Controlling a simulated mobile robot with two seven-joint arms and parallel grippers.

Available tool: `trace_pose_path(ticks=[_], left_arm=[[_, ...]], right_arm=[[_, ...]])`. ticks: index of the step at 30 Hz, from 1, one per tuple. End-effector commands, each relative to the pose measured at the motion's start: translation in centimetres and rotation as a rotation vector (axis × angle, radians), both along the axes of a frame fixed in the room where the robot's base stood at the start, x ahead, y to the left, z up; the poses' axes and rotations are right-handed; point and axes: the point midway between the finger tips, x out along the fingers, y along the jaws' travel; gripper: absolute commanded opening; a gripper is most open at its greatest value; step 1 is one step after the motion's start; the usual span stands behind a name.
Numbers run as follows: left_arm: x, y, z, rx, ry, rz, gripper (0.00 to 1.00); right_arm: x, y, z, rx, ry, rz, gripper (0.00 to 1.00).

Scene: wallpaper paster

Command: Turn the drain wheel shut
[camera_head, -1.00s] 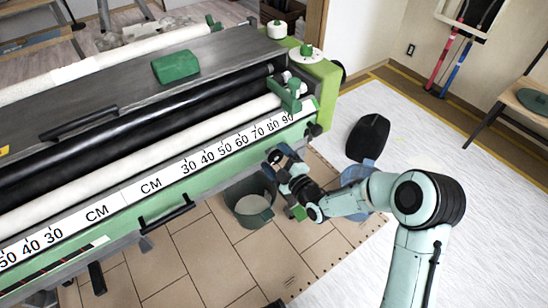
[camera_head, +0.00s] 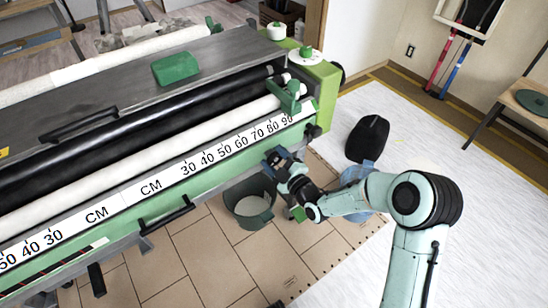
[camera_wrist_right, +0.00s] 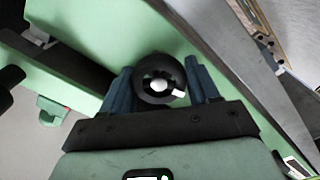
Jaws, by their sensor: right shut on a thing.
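The drain wheel (camera_wrist_right: 147,94) is a small black ring with a pale hub on the green machine (camera_wrist_right: 110,30), seen in the right wrist view. My right gripper (camera_wrist_right: 159,70) is shut on it, with one blue finger on each side of the ring. In the head view my right gripper (camera_head: 277,157) is at the machine's lower front edge, near the right end of the scale, and it hides the wheel there. My left gripper is not in view.
A dark bucket (camera_head: 234,210) stands on the brown floor sheet below the machine, close to my right gripper. A black object (camera_head: 368,138) and a bluish clear container (camera_head: 354,174) are on the floor behind my right arm.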

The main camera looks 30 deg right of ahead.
Motion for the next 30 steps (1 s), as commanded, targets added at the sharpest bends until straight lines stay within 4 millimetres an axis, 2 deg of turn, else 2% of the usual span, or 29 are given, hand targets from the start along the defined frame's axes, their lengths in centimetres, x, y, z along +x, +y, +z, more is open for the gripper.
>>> trace_pose_path(ticks=[30], left_arm=[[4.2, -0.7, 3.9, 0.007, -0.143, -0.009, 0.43]], right_arm=[[0.0, -0.4, 0.2, 0.918, 0.072, -0.001, 0.3]])
